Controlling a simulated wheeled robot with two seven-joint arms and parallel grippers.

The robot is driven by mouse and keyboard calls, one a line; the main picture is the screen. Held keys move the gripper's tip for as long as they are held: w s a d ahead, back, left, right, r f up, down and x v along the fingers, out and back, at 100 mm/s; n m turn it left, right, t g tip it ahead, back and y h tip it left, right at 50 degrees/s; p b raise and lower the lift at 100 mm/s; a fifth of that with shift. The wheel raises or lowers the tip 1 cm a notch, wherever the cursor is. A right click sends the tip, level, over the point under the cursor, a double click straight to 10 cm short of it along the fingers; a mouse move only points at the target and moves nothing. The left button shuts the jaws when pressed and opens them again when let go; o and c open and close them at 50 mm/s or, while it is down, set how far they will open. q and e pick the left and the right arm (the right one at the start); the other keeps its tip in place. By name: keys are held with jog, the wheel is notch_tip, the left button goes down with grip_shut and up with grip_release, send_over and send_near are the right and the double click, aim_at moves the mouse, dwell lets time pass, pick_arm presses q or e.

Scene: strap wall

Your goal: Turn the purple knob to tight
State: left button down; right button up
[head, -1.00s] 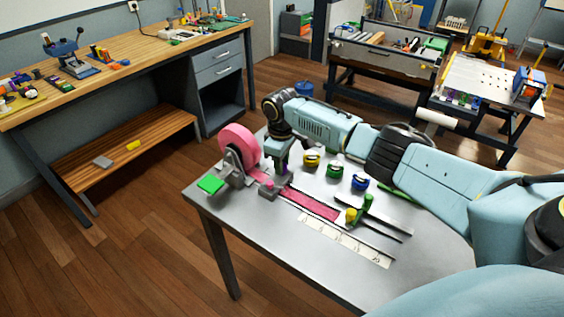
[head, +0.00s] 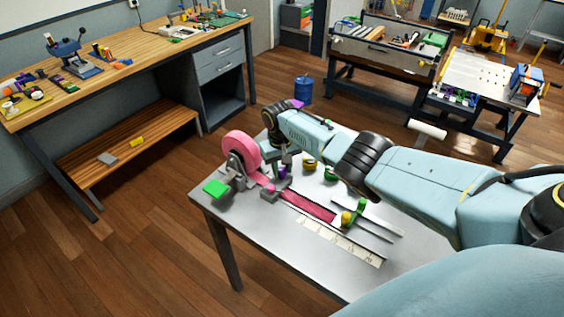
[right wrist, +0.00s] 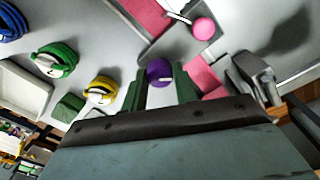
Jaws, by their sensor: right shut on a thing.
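The purple knob (right wrist: 159,72) shows in the right wrist view between the two dark green fingers of my right gripper (right wrist: 160,84), which is shut on it. A thin pale mark is on its face; I cannot read a tight setting. In the head view my right gripper (head: 282,165) points down over the fixture at the table's left end, and the purple knob (head: 282,172) is mostly hidden by it. The pink strap roll (head: 241,149) stands left of it, and the pink strap (head: 308,206) runs along a track to the right. My left gripper is not in view.
A pink ball-shaped knob (right wrist: 204,29) is close to the purple one. The table's front right is clear.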

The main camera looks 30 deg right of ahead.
aim_at(281, 169)
jog(key=m+p, duration=0.1)
jog(key=m, duration=0.3)
jog(key=shift+m, duration=0.3)
jog(key=m, duration=0.5)
jog(key=shift+w+p, duration=0.1)
jog(key=shift+p, duration=0.3)
jog(key=o, duration=1)
jog(key=shift+c, duration=0.2)
notch_tip(281, 169, up, 6)
jog(key=p, duration=0.4)
notch_tip(281, 169, up, 7)
jog(key=p, duration=0.1)
jog(key=shift+w+r+p, duration=0.15)
jog(key=shift+r+p, duration=0.05)
jog(key=shift+p, duration=0.1)
